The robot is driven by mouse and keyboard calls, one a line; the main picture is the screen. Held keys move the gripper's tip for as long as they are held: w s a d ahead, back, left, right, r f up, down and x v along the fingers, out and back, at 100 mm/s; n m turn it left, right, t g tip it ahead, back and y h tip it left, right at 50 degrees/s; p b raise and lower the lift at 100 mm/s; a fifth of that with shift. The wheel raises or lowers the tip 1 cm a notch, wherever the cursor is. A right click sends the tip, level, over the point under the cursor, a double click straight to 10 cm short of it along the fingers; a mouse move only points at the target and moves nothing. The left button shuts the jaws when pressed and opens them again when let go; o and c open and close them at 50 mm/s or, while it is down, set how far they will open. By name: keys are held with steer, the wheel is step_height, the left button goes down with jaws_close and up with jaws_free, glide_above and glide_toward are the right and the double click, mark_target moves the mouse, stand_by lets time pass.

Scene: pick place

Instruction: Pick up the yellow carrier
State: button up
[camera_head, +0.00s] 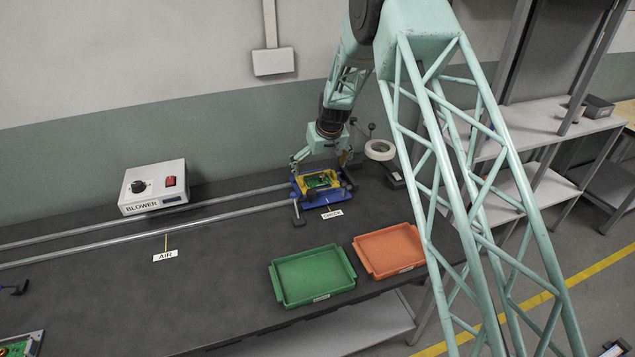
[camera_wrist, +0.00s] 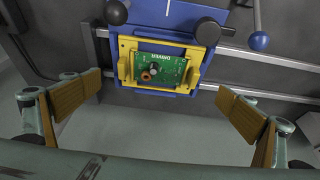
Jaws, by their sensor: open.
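The yellow carrier (camera_head: 307,182) is a small frame holding a green circuit board (camera_head: 319,180). It sits on a blue fixture (camera_head: 325,198) at the right end of two rails. In the wrist view the carrier (camera_wrist: 127,68) and its green board (camera_wrist: 160,71) are at upper centre, on the blue fixture (camera_wrist: 181,13) with black and blue knobs. My gripper (camera_head: 322,160) is just above the carrier in the head view. In the wrist view my gripper (camera_wrist: 158,108) is open, its tan pads wide apart on either side of the carrier. Nothing is between them.
A green tray (camera_head: 347,264) and an orange tray (camera_head: 357,254) stand near the bench's front edge. A white blower box (camera_head: 153,188) stands left behind the rails (camera_head: 230,198).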

mark_target(317, 179)
steer(key=shift+f, duration=0.15)
steer(key=shift+x, duration=2.45)
steer(key=shift+w, duration=0.2)
steer(key=c, duration=0.8)
